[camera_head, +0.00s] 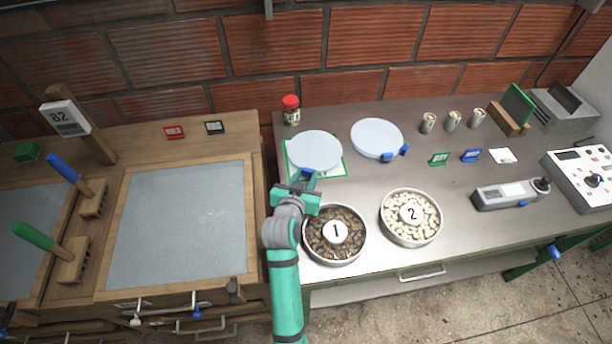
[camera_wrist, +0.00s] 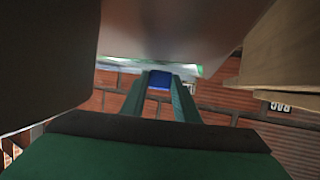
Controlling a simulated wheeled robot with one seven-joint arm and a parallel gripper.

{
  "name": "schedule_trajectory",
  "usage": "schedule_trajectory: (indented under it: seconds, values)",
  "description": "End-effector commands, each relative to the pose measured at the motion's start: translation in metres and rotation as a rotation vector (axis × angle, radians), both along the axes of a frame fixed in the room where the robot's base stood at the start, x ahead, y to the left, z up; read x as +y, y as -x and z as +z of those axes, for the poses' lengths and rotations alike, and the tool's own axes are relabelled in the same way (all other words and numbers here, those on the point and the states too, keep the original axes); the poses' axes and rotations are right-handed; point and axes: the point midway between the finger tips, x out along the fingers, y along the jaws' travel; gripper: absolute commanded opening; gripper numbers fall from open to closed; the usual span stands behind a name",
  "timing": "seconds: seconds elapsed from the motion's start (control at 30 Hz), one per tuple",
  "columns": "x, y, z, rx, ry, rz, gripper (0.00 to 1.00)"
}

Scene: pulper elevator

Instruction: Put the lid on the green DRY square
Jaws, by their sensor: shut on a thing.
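A round pale-blue lid (camera_head: 314,150) is at the left end of the metal table in the head view. My gripper (camera_head: 308,182) is shut on the lid's blue handle, at the lid's near edge. The handle (camera_wrist: 159,80) shows between my fingers in the wrist view. The lid overlaps the green-outlined square (camera_head: 338,173), hiding most of it, including any lettering. Green edges show to its left and lower right. I cannot tell whether the lid touches the square or is held slightly above it.
A second pale-blue lid (camera_head: 377,138) with a blue handle lies to the right. Bowl 1 (camera_head: 335,258), with dark contents, and bowl 2 (camera_head: 411,241), with pale contents, stand in front. A red-capped jar (camera_head: 291,110) stands behind the held lid. Small green and blue signs stand farther right.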

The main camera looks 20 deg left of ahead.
Motion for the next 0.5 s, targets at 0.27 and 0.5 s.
schedule_trajectory:
  seconds: [0.27,0.5]
  values:
    - [-0.001,0.000,-0.006,-0.001,-0.001,-0.001,0.00]
    - [0.000,0.000,-0.011,-0.002,-0.001,-0.001,0.00]
